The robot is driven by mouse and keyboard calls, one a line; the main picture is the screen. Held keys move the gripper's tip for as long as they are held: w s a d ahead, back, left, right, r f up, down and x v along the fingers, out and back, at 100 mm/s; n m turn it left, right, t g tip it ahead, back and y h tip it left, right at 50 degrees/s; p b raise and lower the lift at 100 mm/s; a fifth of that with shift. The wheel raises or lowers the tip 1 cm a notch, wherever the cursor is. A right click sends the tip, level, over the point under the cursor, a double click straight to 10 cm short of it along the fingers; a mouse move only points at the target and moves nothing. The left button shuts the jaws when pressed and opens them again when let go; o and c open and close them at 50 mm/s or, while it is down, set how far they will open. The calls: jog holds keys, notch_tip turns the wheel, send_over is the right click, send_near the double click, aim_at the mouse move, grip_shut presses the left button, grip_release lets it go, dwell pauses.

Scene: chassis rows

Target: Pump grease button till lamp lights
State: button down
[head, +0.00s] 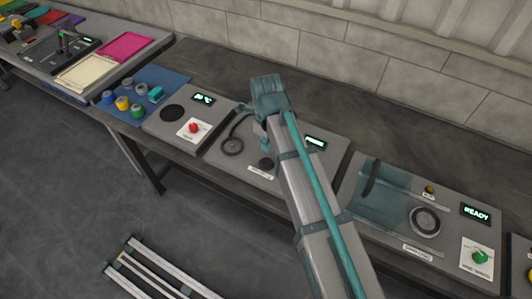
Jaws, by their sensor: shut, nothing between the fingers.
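My gripper (264,145) hangs below the end of my arm over the middle grey panel (218,161), small and partly hidden by the arm. It looks shut and empty. Just below its tips in the picture is a dark round button (266,163), with a small white label (260,173) too small to read. Contact between them cannot be told. The panel also has a black hose ending in a ring (232,146) and a lit green display (316,143), its text unreadable. My arm covers the panel's middle, and I cannot make out a lamp there.
Left is a panel with a red button (193,127) and black disc (172,112). Right is a panel with a READY display (475,214), green button (480,257), amber knob or lamp (429,188) and round dial (425,220). A metal rail frame (155,272) lies at the bottom left.

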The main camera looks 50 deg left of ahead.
jog(key=shift+r+b, duration=0.5)
jog(key=shift+r, duration=2.25)
